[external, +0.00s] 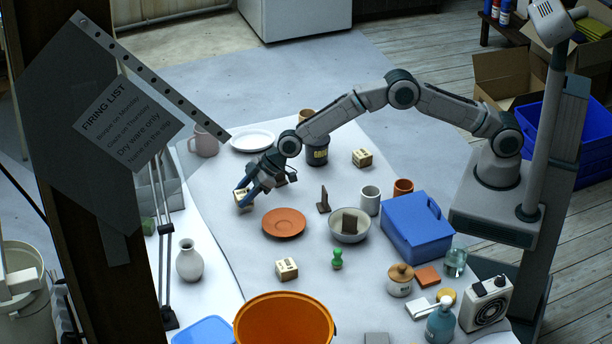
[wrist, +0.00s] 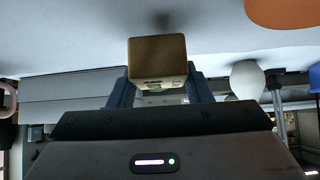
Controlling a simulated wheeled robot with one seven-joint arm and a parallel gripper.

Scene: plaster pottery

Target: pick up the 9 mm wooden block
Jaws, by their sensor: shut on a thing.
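My gripper (external: 250,197) is shut on a small wooden block (external: 240,196) with dark printing, at the left part of the table. In the wrist view, the block (wrist: 157,58) sits between the two fingers of my gripper (wrist: 160,82), and its shadow on the table lies apart from it, so it seems raised. Two similar wooden blocks stand on the table: one behind at the right (external: 362,158), one nearer the front (external: 286,269). The printing is too small to read, so I cannot tell which block is the 9 mm one.
An orange plate (external: 284,223) lies right of my gripper, and a white plate (external: 252,140) lies behind. A bowl (external: 349,231), a blue box (external: 416,228) and an orange tub (external: 283,326) stand around. A hanging sign (external: 124,117) covers part of the left.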

